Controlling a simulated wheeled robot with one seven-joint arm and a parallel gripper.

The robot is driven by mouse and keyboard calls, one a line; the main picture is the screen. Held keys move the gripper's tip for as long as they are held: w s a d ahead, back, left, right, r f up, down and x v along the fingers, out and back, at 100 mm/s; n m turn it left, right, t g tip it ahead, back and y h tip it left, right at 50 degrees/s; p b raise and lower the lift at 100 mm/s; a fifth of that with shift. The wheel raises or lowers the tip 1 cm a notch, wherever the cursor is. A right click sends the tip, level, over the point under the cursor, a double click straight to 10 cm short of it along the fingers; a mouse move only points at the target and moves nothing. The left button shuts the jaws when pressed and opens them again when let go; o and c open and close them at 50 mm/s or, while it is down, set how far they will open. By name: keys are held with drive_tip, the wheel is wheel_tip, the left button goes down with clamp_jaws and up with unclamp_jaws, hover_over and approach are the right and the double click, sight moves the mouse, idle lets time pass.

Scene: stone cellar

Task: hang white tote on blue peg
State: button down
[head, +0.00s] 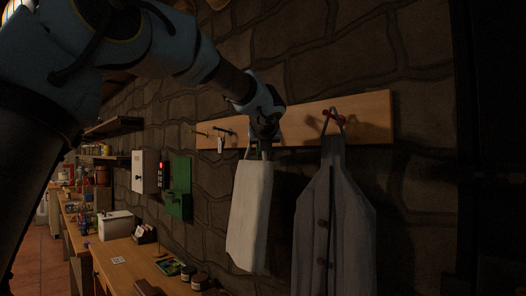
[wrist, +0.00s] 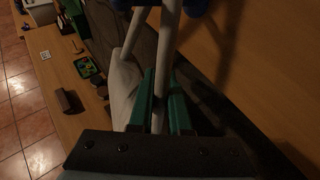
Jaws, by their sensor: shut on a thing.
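The white tote (head: 250,215) hangs below my gripper (head: 264,150) in front of the wooden peg board (head: 370,110). In the wrist view my gripper's green fingers (wrist: 161,80) are shut on the tote's pale strap (wrist: 168,40); the tote body (wrist: 122,88) lies to their left. Dark blue shapes, seemingly the blue peg (wrist: 195,6), show at the top edge of the wrist view, close beside the strap. I cannot tell whether the strap is around the peg. In the head view my gripper seems to hide the blue peg.
A grey coat (head: 333,215) hangs from a red peg (head: 331,118) just right of the tote. A small tag (head: 221,145) hangs from a dark peg to the left. A green wall box (head: 179,188) and a cluttered workbench (head: 135,262) are further left.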

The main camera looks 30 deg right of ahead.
idle(0.4)
drive_tip(key=c, duration=0.8)
unclamp_jaws()
drive_tip(key=shift+s+a, duration=0.1)
drive_tip(key=shift+s, duration=0.05)
drive_tip(key=b+v, duration=0.3)
drive_tip(key=v, duration=0.8)
drive_tip(key=w+a+f+n+g+y, duration=0.2)
drive_tip(key=w+a+f+n, duration=0.1)
drive_tip(key=a+f+n, duration=0.45)
drive_tip(key=w+a+f+n+g+y, duration=0.1)
drive_tip(key=w+a+f+n+y, duration=0.3)
drive_tip(key=a+f, duration=0.6)
drive_tip(key=w+a+f+n+g, duration=0.2)
drive_tip(key=a+f+n, duration=0.6)
drive_tip(key=f, duration=0.2)
drive_tip(key=s+a+f+n+g, duration=0.1)
drive_tip(key=s+a+f+n, duration=0.3)
drive_tip(key=a+f+n, duration=0.1)
drive_tip(key=s+a+f+n+g, duration=0.2)
drive_tip(key=s+a+f+n, duration=0.3)
drive_tip(key=a+n, duration=0.3)
drive_tip(key=s+a+f+n+g, duration=0.1)
drive_tip(key=s+a+f+n, duration=0.3)
drive_tip(key=a+f+n, duration=0.3)
drive_tip(key=shift+s+a+n+y, duration=0.25)
drive_tip(key=shift+s+n+y, duration=0.05)
drive_tip(key=shift+s+n, duration=0.15)
